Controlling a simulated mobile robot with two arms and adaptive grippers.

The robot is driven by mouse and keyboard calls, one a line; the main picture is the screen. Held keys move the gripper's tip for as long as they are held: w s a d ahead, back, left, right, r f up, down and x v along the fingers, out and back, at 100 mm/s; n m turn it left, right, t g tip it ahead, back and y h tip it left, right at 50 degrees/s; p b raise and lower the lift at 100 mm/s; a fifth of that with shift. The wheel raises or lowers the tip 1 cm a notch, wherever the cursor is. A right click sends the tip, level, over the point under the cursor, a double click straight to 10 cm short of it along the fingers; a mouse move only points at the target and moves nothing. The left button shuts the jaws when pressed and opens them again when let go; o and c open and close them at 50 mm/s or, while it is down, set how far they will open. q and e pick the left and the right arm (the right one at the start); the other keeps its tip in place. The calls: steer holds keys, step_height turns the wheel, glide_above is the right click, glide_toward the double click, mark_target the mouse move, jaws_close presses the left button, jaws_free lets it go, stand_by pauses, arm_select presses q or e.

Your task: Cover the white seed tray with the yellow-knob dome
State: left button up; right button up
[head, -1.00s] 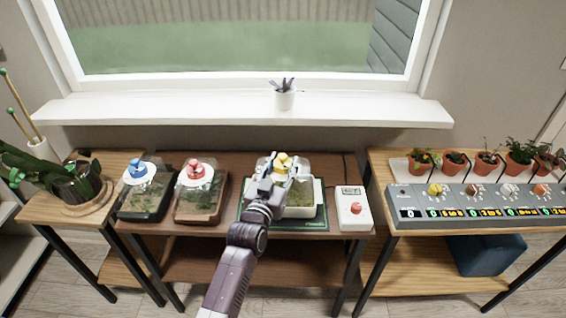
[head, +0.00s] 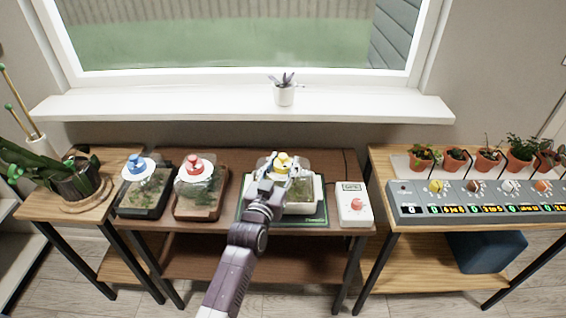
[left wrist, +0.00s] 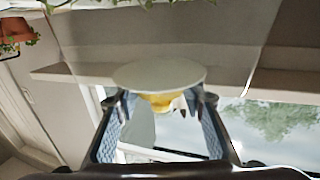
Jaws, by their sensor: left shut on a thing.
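The yellow-knob dome (head: 301,165) is clear, with a pale disc under its yellow knob (head: 283,158). My left gripper (head: 272,174) is shut on the knob. In the left wrist view the fingers stand on both sides of the yellow knob (left wrist: 160,101), below the white disc (left wrist: 160,74). The dome is at the white seed tray (head: 318,196), over its soil. My arm hides part of the tray's left side, and I cannot tell whether the dome's rim touches the tray. My right gripper is not in view.
The tray is on a green mat (head: 312,222). A blue-knob dome (head: 137,166) and a red-knob dome (head: 194,167) cover trays to the left. A white box with a red button (head: 354,205) stands close on the right. A windowsill (head: 200,106) runs behind.

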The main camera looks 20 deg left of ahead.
arm_select(q)
steer(key=shift+f, duration=0.2)
stand_by(0.7)
steer(key=o, duration=1.3)
